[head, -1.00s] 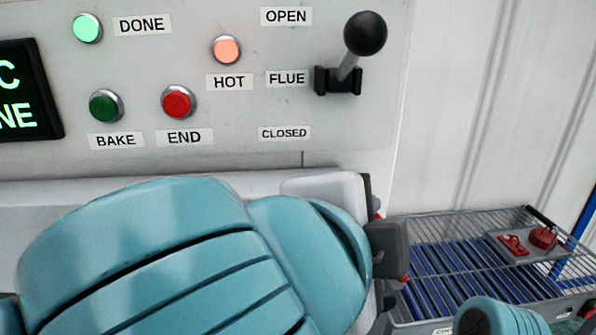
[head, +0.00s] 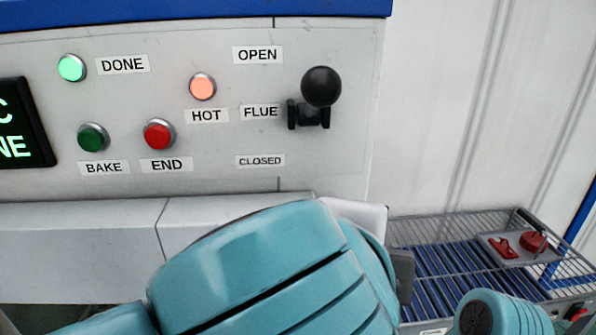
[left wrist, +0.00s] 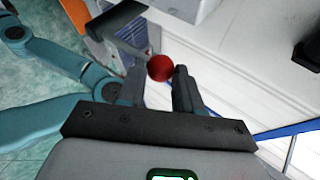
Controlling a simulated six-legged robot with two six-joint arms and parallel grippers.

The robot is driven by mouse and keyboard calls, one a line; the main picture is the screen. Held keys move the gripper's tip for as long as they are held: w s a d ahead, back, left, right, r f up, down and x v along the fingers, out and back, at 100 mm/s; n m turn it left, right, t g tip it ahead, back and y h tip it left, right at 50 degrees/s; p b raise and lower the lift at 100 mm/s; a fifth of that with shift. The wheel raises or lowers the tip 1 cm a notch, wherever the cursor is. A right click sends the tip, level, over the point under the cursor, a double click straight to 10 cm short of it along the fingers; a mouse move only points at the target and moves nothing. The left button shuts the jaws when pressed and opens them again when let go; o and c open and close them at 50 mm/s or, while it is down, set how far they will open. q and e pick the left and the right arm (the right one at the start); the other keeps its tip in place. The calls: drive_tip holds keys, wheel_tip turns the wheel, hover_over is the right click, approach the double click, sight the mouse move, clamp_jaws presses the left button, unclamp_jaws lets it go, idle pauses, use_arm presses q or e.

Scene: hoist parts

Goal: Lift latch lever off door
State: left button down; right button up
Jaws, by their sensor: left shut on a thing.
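The latch lever shows in the left wrist view as a grey bar (left wrist: 133,50) with a red ball knob (left wrist: 160,68) at its end. My left gripper (left wrist: 159,76) has its two dark fingers on either side of the knob and is shut on it. Whether the lever has left its rest on the door cannot be told. In the head view my teal left arm covers the lever and most of the door; only a dark grey part of the gripper (head: 403,276) shows past it. Part of my right arm shows at the lower right, but its gripper is not visible.
The control panel above carries buttons, lamps and a black-knobbed flue lever (head: 321,87). A wire-sided roller cart (head: 440,290) stands at the right, with a grey plate (head: 515,252) holding red parts on it. A pale wall is behind it.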

use_arm(q)
drive_tip(key=shift+d+f, duration=0.1)
drive_tip(key=shift+f, duration=0.2)
